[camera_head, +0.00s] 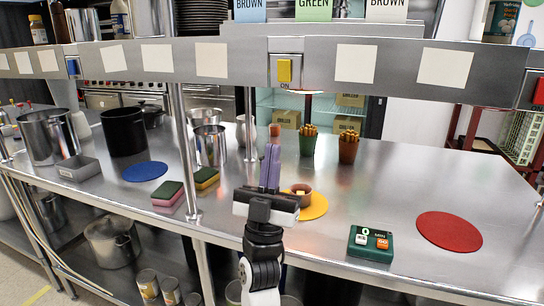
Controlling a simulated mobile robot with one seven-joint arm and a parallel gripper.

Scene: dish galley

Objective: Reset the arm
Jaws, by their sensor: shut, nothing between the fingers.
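My gripper (271,150) is at the middle of the picture, on the end of my black-and-white arm. Its purple fingers are shut, with nothing held, and point away over the steel counter (330,205). A small brown bowl (301,192) stands on a yellow round mat (314,207) just right of the gripper; the gripper body hides part of the mat. A small brown object (274,130) shows just beyond the fingertips, and I cannot tell what it is.
Sponges (168,193) and a blue mat (145,171) lie left. A green timer box (370,244) and red mat (449,231) lie right. Two cups of fries (348,147) stand behind. A post (186,150) and an overhead shelf (210,60) are close to the arm.

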